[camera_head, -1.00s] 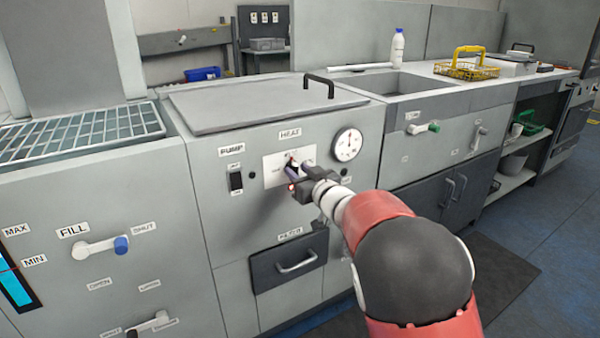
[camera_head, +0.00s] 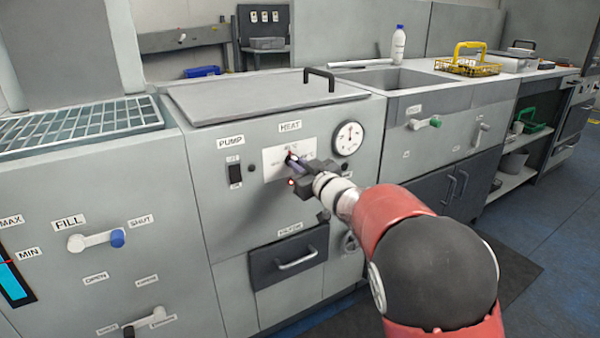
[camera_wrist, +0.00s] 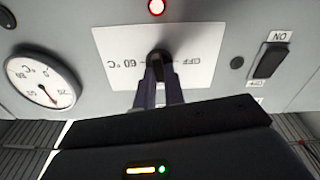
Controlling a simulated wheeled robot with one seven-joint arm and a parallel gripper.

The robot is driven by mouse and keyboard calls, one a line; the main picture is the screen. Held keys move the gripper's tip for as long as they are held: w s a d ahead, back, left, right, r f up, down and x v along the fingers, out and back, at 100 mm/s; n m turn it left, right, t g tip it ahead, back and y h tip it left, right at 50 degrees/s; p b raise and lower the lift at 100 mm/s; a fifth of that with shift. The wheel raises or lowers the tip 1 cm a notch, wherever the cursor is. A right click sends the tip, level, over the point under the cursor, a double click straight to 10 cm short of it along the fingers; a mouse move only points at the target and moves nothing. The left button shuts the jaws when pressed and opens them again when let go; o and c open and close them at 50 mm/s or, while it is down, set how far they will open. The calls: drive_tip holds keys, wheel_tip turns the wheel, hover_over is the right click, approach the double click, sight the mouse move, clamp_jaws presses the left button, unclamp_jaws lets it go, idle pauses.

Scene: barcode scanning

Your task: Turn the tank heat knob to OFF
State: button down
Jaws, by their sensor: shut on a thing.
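The heat knob (camera_wrist: 158,57) is a small dark knob on a white plate (camera_wrist: 110,45) marked 60 °C and OFF. The wrist view shows it upside down, with 60 °C at left and OFF at right. My gripper (camera_wrist: 159,72) is shut on the knob, a finger on either side. In the head view my gripper (camera_head: 294,163) reaches the plate from the right and covers much of the knob. The fingers hide the knob's pointer, so I cannot tell its setting. A red lamp (camera_wrist: 156,7) by the plate is lit.
The dial gauge (camera_head: 348,138) is right of the plate and the PUMP switch (camera_head: 235,174) left of it. A drawer with a handle (camera_head: 296,258) is below. The lid handle (camera_head: 320,78) rises above. The floor at right (camera_head: 550,225) is clear.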

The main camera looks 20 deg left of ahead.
drive_tip(key=shift+s+f+n+b, duration=0.1)
drive_tip(key=shift+f+n+b, duration=0.05)
drive_tip(key=shift+n+b, duration=3.4)
drive_tip(key=shift+f+n+b, duration=0.1)
drive_tip(key=shift+n+b, duration=2.65)
drive_tip(key=shift+n, duration=1.5)
drive_tip(key=shift+a+n, duration=0.1)
drive_tip(key=shift+n, duration=0.2)
drive_tip(key=c, duration=1.5)
unclamp_jaws()
drive_tip(key=v, duration=0.8)
drive_tip(key=shift+b, duration=0.3)
